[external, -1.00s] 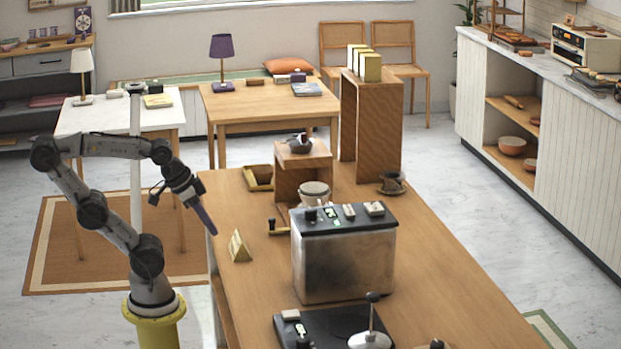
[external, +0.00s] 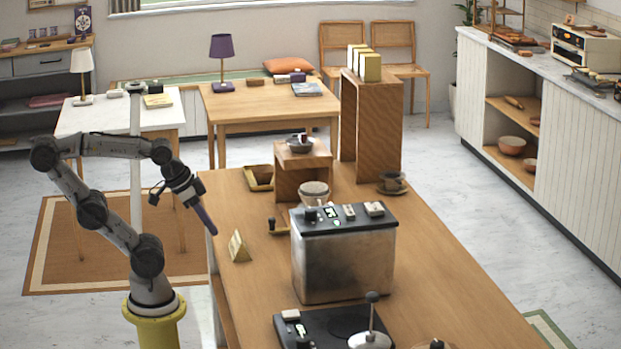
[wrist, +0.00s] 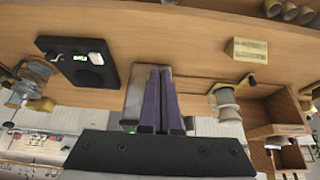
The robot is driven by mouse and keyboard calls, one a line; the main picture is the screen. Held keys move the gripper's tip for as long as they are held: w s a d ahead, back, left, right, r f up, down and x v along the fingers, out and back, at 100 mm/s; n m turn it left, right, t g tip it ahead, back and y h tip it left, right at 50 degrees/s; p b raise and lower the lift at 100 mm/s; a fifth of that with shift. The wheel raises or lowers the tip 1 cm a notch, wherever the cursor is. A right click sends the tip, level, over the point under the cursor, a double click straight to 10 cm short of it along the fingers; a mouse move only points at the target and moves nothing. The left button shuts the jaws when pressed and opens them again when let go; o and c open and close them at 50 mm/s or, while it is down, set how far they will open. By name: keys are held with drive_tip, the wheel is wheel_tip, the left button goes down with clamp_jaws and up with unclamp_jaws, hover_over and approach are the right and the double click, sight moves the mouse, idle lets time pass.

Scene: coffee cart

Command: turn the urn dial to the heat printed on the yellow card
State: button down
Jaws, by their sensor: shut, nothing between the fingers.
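My gripper (external: 207,222) has long purple fingers. It is shut and empty, in the air at the left edge of the long wooden table, left of the card. The fingers also show together in the wrist view (wrist: 160,98). The yellow card (external: 238,247) is a small tent card standing on the table; in the wrist view (wrist: 247,50) it bears print too small to read. A steel box with a dark top (external: 343,262), perhaps the urn, stands right of the card. Small controls and a green display sit on its top; I cannot tell which is the dial. My fingers partly hide it in the wrist view.
A black plate (external: 320,326) with a white switch lies in front of the steel box, beside a silver lidded vessel (external: 370,340). A wooden stand (external: 303,178) with a bowl on top and a small tray (external: 259,178) are behind. The table's right side is mostly clear.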

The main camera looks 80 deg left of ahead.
drive_tip(key=c, duration=1.5)
unclamp_jaws()
drive_tip(key=shift+c, duration=0.2)
drive_tip(key=o, duration=0.7)
drive_tip(key=shift+o, duration=1.7)
drive_tip(key=shift+s+f+n, duration=0.2)
drive_tip(key=shift+s+n, duration=0.2)
drive_tip(key=shift+n, duration=0.3)
wheel_tip(320, 180, up, 11)
drive_tip(key=w+n+g, duration=0.2)
drive_tip(key=w+n, duration=0.1)
drive_tip(key=n, duration=0.4)
drive_tip(key=w+r+n+g, duration=0.1)
drive_tip(key=w+r+n, duration=0.4)
drive_tip(key=w+r, duration=0.35)
drive_tip(key=n+g, duration=0.2)
drive_tip(key=g, duration=0.1)
hover_over(311, 209)
wheel_tip(311, 209, down, 2)
wheel_tip(311, 209, down, 14)
drive_tip(key=shift+s+d+r, duration=0.1)
drive_tip(key=shift+r, duration=0.05)
